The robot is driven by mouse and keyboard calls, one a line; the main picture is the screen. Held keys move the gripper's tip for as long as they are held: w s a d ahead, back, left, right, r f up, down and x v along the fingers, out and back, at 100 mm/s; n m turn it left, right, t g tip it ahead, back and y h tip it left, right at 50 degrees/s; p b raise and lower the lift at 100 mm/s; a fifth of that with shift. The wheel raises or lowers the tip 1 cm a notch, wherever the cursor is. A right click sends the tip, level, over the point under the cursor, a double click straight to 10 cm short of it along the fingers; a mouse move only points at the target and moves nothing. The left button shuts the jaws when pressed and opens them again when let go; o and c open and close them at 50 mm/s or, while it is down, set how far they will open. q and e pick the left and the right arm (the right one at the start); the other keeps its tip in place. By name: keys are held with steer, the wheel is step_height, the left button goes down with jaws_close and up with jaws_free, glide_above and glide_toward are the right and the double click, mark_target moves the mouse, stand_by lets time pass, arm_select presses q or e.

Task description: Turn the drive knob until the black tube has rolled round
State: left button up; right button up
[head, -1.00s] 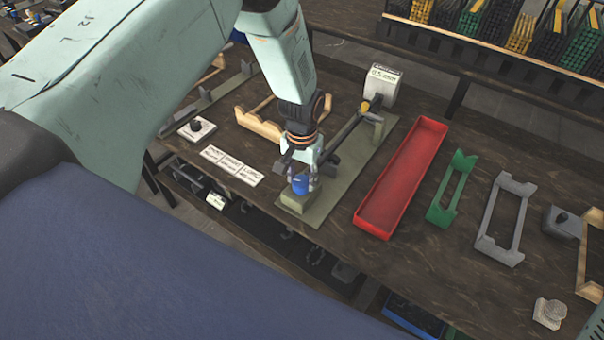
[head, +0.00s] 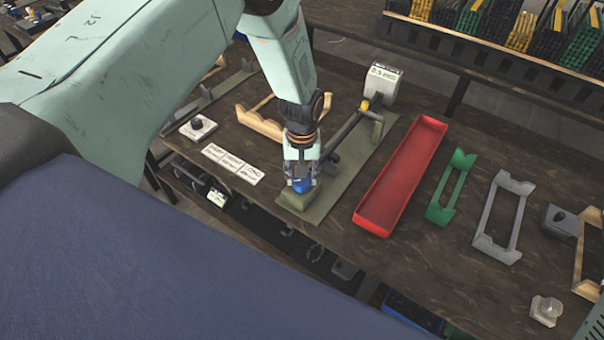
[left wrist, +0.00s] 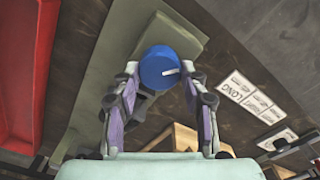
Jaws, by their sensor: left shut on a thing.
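The blue drive knob (head: 302,186) sits on a block at the near end of the olive base plate (head: 330,200). In the left wrist view the knob (left wrist: 160,67) shows a white pointer mark toward its right side. My left gripper (head: 301,178) is shut on the knob from above, with one finger on each side of it. The black tube (head: 344,135) lies along the plate behind the gripper, its near end partly hidden by it. A box with a small display (head: 382,83) stands at the tube's far end. My right gripper is not in view.
A red tray (head: 402,180) lies right of the plate, with green (head: 452,188) and grey (head: 502,218) cradles beyond. White label cards (head: 232,164) and a wooden cradle (head: 260,122) lie to the left. The bench's front edge is close to the knob.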

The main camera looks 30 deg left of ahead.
mark_target(302, 179)
arm_select(q)
steer(key=shift+w+r, duration=0.15)
steer(key=o, duration=1.1)
steer(key=shift+o, duration=0.2)
step_height(302, 179, up, 12)
stand_by(0.6)
